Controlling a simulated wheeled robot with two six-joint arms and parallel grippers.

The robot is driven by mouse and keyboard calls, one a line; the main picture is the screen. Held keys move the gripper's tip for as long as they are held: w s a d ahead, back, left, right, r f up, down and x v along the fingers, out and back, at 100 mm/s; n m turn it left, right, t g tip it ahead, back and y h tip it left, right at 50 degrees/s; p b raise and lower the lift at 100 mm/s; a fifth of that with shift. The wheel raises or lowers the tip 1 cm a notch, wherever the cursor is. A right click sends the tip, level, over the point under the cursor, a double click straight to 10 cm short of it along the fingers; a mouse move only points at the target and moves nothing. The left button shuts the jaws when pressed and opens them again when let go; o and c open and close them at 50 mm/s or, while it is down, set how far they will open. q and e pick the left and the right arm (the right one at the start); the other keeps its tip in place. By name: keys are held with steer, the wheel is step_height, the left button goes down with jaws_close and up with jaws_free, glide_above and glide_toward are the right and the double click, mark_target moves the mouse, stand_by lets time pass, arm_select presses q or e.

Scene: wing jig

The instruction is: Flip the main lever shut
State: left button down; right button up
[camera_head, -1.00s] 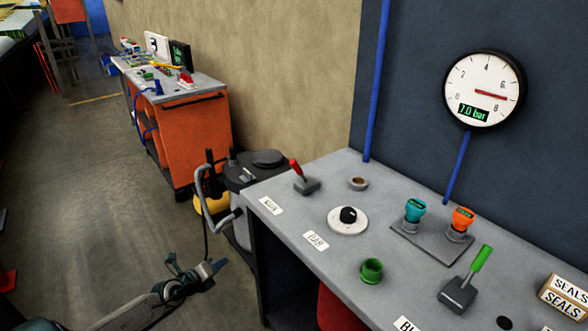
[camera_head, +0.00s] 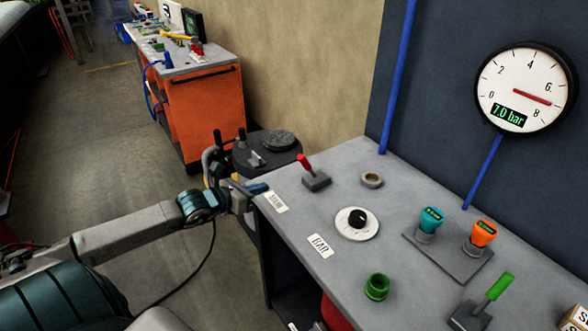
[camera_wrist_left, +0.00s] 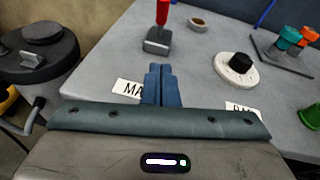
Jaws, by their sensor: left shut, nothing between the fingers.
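The main lever (camera_head: 306,164) has a red handle on a dark grey base and stands at the bench's back left, behind the MAIN label (camera_head: 276,202). Its handle tilts up and to the left in the head view. In the left wrist view the red handle (camera_wrist_left: 163,13) rises upright from its base, straight ahead of my fingers. My left gripper (camera_head: 262,187) is shut and empty, at the bench's left edge by the MAIN label, short of the lever and apart from it. In the left wrist view its blue fingertips (camera_wrist_left: 161,68) cover part of that label. My right gripper is out of view.
A black pressure dial (camera_head: 357,219), a brown-filled cup (camera_head: 371,179), teal (camera_head: 431,220) and orange (camera_head: 483,234) knobs, a green cup (camera_head: 377,287) and a green-handled lever (camera_head: 499,286) stand on the grey bench. A wall gauge (camera_head: 525,87) reads 7.0 bar. A dark tank (camera_head: 265,150) stands behind.

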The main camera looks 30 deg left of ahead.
mark_target(308, 166)
arm_select(q)
steer(key=shift+f+b+x, duration=0.15)
steer(key=shift+b+x, duration=0.6)
steer(key=shift+b, duration=0.15)
steer(key=shift+f+b+x, duration=0.15)
steer(key=shift+b+x, duration=0.55)
steer(key=shift+b, duration=0.2)
steer(key=shift+b+x, duration=0.3)
steer(key=shift+x, duration=0.75)
steer(key=x, duration=0.4)
steer(key=shift+w+d+r, duration=0.1)
steer(key=shift+w+r, duration=0.1)
steer(key=shift+w, duration=0.2)
steer(key=shift+w+d+r+p, duration=0.1)
steer(key=shift+w+r+p, duration=0.25)
steer(key=shift+w, duration=0.2)
steer(key=shift+w+d+r+p, duration=0.1)
steer(key=shift+w+r+p, duration=0.15)
steer(key=shift+w, duration=0.3)
steer(key=shift+w+d+r+p, duration=0.1)
steer(key=shift+w+r+p, duration=0.2)
steer(key=shift+w, duration=0.45)
